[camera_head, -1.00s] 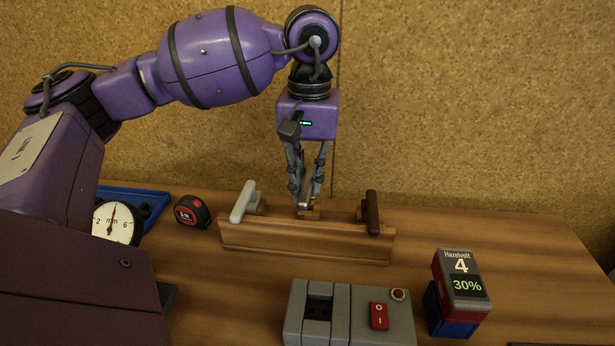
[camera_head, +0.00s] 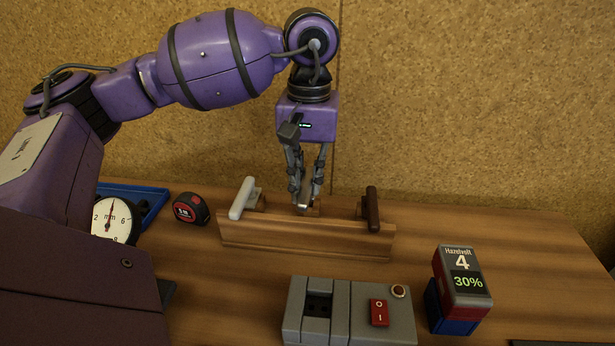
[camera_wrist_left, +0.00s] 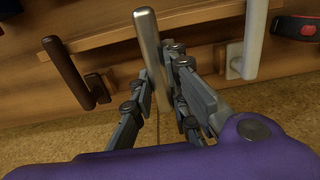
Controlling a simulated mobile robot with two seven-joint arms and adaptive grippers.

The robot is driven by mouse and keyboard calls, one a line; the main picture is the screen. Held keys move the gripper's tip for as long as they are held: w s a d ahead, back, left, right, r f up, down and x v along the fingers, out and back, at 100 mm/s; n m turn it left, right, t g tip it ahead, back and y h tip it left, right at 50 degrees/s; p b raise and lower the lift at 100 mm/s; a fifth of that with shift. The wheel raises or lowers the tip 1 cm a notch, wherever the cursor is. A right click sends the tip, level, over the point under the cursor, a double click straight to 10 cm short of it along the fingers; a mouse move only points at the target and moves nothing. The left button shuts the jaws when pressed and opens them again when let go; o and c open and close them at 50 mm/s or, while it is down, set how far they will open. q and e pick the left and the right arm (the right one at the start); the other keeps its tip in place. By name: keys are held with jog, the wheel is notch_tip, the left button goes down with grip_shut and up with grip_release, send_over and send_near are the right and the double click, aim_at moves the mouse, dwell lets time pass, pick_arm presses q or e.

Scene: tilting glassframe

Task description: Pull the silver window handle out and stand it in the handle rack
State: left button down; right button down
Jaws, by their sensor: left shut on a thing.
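The silver window handle (camera_wrist_left: 147,50) is a smooth metal bar in the left wrist view. My left gripper (camera_wrist_left: 160,88) is shut on it, with the fingers on both sides of the bar. In the head view the left gripper (camera_head: 305,192) hangs fingers-down at the middle of the wooden handle rack (camera_head: 300,238). There the silver handle (camera_head: 304,206) shows only as a short end between the fingertips, in front of the middle wooden peg. Whether it touches the rack is hidden. My right gripper is not in view.
A white handle (camera_head: 241,199) stands at the rack's left and a dark brown handle (camera_head: 372,209) at its right, both near the gripper. A grey switch box (camera_head: 350,312), battery (camera_head: 461,278), tape measure (camera_head: 190,209) and dial gauge (camera_head: 113,220) surround the rack. A cork wall (camera_head: 460,100) is behind.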

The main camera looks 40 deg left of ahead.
pick_arm(q)
jog(key=shift+f+b, duration=1.05)
jog(key=shift+f, duration=0.65)
jog(key=c, duration=1.6)
grip_release()
jog(key=shift+r, duration=0.1)
notch_tip(320, 180, up, 12)
jog(key=shift+d, duration=0.1)
